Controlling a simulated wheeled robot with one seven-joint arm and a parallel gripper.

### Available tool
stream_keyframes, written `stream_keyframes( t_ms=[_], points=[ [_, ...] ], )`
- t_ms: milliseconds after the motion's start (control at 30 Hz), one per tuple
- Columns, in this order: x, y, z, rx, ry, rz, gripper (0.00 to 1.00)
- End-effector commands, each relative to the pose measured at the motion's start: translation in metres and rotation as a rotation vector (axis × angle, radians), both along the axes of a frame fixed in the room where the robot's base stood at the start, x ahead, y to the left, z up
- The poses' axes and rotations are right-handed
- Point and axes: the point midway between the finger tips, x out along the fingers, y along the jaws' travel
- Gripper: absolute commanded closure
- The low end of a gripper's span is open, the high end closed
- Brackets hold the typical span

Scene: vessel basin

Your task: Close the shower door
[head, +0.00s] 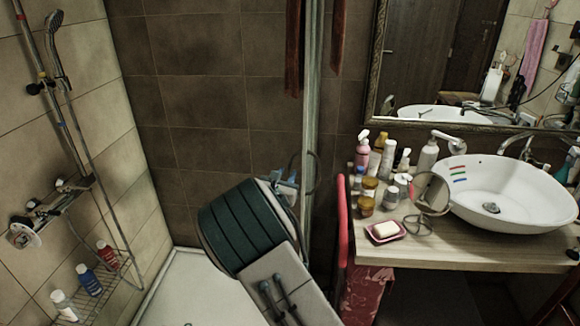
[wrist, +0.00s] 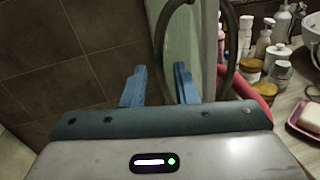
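The shower door (head: 311,110) is a glass panel seen nearly edge-on in the head view, standing out from the dark tiled back wall. It also shows in the wrist view (wrist: 201,35). A dark ring-shaped handle (head: 317,175) is on it, and its curved bars show in the wrist view (wrist: 159,45). My gripper (head: 284,179) is at the handle's left side, with its blue fingers apart. In the wrist view, my gripper (wrist: 160,87) has the handle's left bar appearing between its fingers. Whether either finger touches the bar is unclear.
A shower tray (head: 190,285) lies at left, with a shower fitting (head: 50,205) and wire rack (head: 90,297) on the wall. At right, a counter (head: 450,250) holds a white basin (head: 515,195), bottles and a soap dish (head: 385,233). A red rail (head: 342,220) stands beside the door.

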Motion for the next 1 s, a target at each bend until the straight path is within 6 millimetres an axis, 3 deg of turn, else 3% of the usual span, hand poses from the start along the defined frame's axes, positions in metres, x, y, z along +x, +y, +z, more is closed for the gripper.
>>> stream_keyframes(
  t_ms=[200, 600, 700, 1000],
  points=[
    [0.026, -0.006, 0.001, 0.0, 0.001, -0.001, 0.74],
    [0.032, -0.008, 0.0, 0.0, 0.0, -0.001, 0.74],
    [0.032, -0.008, 0.0, 0.001, 0.001, -0.001, 1.0],
    [0.029, -0.007, -0.001, 0.002, 0.0, 0.001, 1.0]
  ],
)
